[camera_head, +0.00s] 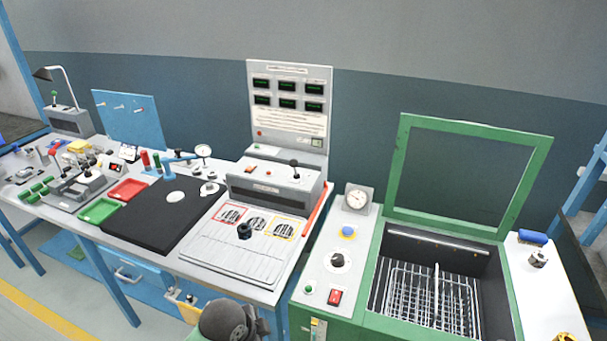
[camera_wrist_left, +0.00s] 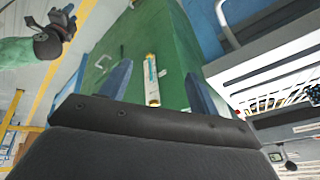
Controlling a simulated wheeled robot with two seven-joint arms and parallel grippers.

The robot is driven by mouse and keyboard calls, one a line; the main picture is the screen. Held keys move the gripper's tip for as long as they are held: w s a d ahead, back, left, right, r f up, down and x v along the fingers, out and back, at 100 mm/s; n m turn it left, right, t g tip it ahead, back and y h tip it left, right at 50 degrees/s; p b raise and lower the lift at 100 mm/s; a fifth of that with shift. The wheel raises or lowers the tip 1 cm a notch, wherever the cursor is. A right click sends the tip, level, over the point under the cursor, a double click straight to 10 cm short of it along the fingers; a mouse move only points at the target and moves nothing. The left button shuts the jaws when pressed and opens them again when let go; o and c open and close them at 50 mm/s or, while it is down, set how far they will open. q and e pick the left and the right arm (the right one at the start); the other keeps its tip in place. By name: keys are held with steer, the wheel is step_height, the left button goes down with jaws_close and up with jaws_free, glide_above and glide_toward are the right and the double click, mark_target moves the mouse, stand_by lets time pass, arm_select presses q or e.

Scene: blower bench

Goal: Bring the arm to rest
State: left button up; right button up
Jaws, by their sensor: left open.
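My left gripper (camera_wrist_left: 160,88) shows in the left wrist view with its two blue-grey fingers apart and nothing between them. Behind the fingers is the front of a green cabinet (camera_wrist_left: 170,50) with a pale label (camera_wrist_left: 152,80). I cannot judge the distance to it. In the head view a dark grey rounded shape (camera_head: 224,320), with some green beside it, shows at the bottom edge; I cannot tell what it is. A green and dark shape (camera_wrist_left: 52,35) also shows at upper left in the wrist view.
The green machine (camera_head: 345,331) has its framed lid (camera_head: 402,175) raised above a wire basket (camera_head: 430,300). Left of it is a bench with a black mat (camera_head: 165,220), red tray (camera_head: 128,190), green tray (camera_head: 99,210) and grey panel (camera_head: 290,105). Floor shows at lower left.

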arm_select(q)
steer(key=s+a+f+n+y, duration=0.3)
steer(key=s+a+f+n, duration=0.1)
steer(key=s+a+n, duration=1)
steer(key=s+d+f, duration=0.2)
steer(key=f, duration=1.1)
steer(key=s+d+f+g, duration=0.1)
steer(key=s+f, duration=0.1)
steer(key=f, duration=1.2)
steer(key=s+d+f+m+g, duration=0.1)
steer(key=s+d+f, duration=0.1)
steer(key=f, duration=1.2)
steer(key=shift+d, duration=0.3)
steer(key=shift+f, duration=0.1)
